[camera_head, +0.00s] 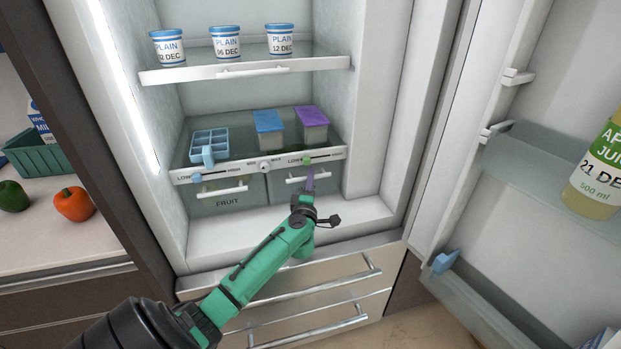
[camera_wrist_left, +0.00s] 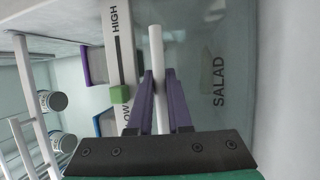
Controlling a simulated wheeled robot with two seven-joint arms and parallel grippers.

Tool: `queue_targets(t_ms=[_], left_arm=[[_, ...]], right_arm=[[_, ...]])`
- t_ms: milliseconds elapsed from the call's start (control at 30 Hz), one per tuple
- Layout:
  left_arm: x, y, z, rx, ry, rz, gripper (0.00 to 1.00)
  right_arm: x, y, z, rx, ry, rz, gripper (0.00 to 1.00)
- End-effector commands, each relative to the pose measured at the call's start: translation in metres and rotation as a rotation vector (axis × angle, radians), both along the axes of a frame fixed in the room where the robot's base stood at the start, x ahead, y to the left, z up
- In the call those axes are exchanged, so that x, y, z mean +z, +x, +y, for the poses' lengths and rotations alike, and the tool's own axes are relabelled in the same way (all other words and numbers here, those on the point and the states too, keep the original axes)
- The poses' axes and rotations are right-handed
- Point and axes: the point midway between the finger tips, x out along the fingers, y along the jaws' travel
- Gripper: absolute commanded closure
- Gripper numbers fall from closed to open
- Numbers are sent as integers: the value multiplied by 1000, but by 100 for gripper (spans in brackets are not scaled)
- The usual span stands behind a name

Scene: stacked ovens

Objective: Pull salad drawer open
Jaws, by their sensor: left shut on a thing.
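The salad drawer (camera_head: 330,184) is the right one of two clear drawers at the bottom of the fridge. Its front, marked SALAD (camera_wrist_left: 218,82), fills the right part of the left wrist view. Its white bar handle (camera_wrist_left: 156,45) runs between the purple fingers of my left gripper (camera_wrist_left: 160,85). My left gripper (camera_head: 310,180) is shut on this handle, and the gripper and arm hide part of the drawer front in the head view. The drawer front looks about level with the fruit drawer. My right gripper is not in view.
The fruit drawer (camera_head: 226,199) is beside it on the left. A shelf strip with sliders (camera_head: 264,166) runs just above both drawers, with an ice tray (camera_head: 209,143) and lidded boxes above. The fridge door (camera_head: 500,150) stands open at the right.

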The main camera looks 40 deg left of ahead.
Motion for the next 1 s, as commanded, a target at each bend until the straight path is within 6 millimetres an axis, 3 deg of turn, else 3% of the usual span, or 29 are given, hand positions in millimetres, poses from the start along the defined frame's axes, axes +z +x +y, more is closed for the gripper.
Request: queue_targets(t_ms=[167,367,700,1000], left_arm=[[1,-6,-9,-1,-4,2,100],[3,-24,-35,-1,-5,5,100],[2,-75,-107,0,-8,5,100],[0,-114,-164,0,-5,3,100]], right_arm=[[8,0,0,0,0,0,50],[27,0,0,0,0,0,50],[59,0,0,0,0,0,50],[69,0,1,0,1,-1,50]])
